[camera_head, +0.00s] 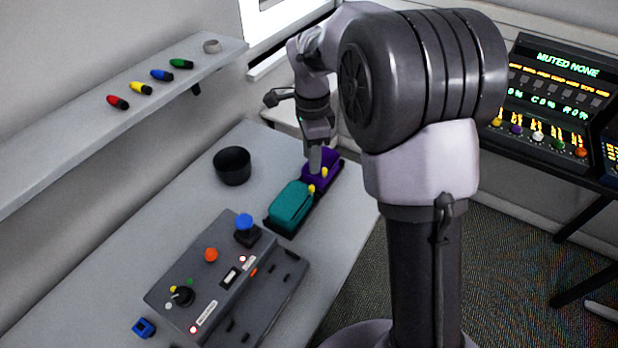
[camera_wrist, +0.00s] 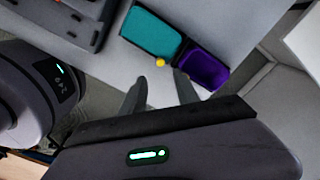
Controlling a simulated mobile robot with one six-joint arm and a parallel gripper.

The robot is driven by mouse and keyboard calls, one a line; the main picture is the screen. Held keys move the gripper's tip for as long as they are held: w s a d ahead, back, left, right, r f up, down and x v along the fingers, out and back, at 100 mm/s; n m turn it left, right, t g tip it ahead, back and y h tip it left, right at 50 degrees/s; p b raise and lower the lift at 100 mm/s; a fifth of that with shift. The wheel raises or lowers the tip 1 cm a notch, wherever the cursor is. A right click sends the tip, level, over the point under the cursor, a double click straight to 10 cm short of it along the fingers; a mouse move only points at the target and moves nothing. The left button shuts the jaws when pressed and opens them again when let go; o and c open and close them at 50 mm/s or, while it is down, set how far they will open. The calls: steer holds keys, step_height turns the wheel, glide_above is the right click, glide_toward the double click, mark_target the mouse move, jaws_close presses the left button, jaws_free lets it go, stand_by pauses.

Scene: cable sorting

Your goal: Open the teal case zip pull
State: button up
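The teal case (camera_head: 290,205) sits on a dark base on the table and also shows at the top of the wrist view (camera_wrist: 152,30). Its lid looks closed. A yellow zip pull (camera_head: 311,188) is at its far end; in the wrist view the yellow pull (camera_wrist: 159,62) is at the teal case's corner, near the purple case. My gripper (camera_wrist: 160,77) is open, with its two fingers apart and the pull just beyond and between the tips. Nothing shows between the fingers. In the head view my gripper (camera_head: 315,168) hangs by the purple case, and its fingertips are hard to tell apart.
The purple case (camera_head: 334,160), with another yellow pull (camera_head: 324,173), adjoins the teal one. A black bowl (camera_head: 232,166) stands to the left. A grey control box (camera_head: 215,270) and a blue connector (camera_head: 144,328) are nearer. A shelf (camera_head: 60,160) holds coloured plugs. The table beside the bowl is clear.

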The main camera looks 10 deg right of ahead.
mark_target(311, 187)
step_height(311, 187, down, 10)
steer(key=b, duration=0.3)
steer(key=shift+c, duration=0.5)
jaws_close()
stand_by(0.8)
